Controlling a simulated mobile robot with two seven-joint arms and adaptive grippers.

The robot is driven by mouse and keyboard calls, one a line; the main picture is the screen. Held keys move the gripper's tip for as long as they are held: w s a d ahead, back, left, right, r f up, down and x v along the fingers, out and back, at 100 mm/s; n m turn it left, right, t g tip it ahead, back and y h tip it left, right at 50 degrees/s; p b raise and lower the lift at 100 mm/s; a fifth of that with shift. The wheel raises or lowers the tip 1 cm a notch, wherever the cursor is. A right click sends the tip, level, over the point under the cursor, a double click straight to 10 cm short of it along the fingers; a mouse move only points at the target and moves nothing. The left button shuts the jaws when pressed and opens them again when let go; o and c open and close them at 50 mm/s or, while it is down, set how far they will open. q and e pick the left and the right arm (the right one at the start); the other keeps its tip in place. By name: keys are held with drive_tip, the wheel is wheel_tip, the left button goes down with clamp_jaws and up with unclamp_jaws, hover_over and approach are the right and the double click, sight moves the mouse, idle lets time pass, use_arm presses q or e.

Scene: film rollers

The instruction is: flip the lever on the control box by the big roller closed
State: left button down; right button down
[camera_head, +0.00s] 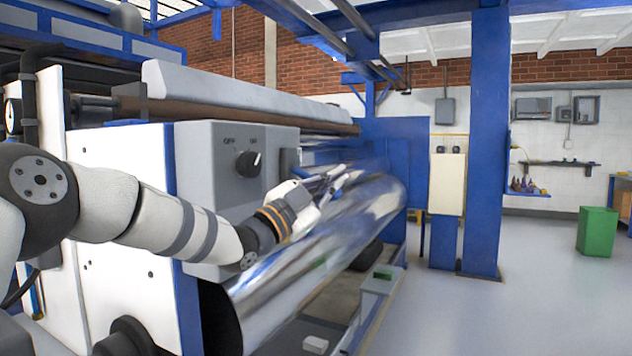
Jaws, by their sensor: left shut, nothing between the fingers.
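The grey control box (215,155) is mounted on the white and blue end panel of the machine, at the left of the head view. A black rotary knob (248,164) with a white mark is on its front face, with small lettering above it. A grey part (289,160) juts out at the box's right side; I cannot tell whether it is the lever or how it is set. The big shiny roller (320,250) lies below and right of the box. My left gripper (345,178) is shut and empty, right of the box and over the roller. My right gripper is out of view.
A blue post (487,150) stands right of the machine. A low grey box (383,280) with a green top is at the roller's right. A green bin (597,231) stands far right.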

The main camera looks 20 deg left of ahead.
use_arm(q)
drive_tip(key=v, duration=0.6)
drive_tip(key=shift+w+a+f, duration=0.2)
drive_tip(key=shift+f, duration=0.1)
